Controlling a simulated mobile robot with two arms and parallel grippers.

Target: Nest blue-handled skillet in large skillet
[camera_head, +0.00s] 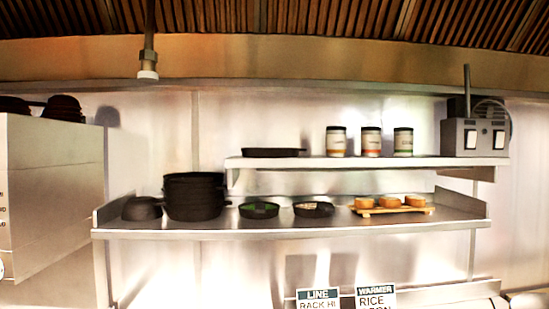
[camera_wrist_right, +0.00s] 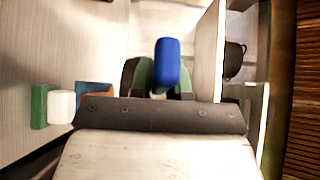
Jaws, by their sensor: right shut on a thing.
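In the right wrist view a blue handle (camera_wrist_right: 167,62), which looks like that of the blue-handled skillet, stands between the dark and green fingers of my right gripper (camera_wrist_right: 158,78). The gripper is shut on it. The skillet's pan cannot be made out. In the head view a wide, flat black pan (camera_head: 272,152) lies on the upper shelf; it may be the large skillet, but I cannot be sure. Neither gripper shows in the head view, and my left gripper is in no view.
The lower shelf (camera_head: 290,233) holds stacked black pots (camera_head: 195,197), a dark bowl-like pan (camera_head: 142,208), small black pans (camera_head: 258,210) and a wooden board (camera_head: 392,211) with tan items. The upper shelf (camera_head: 350,162) carries jars (camera_head: 371,142) and an appliance (camera_head: 474,136). A grey cabinet stands left.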

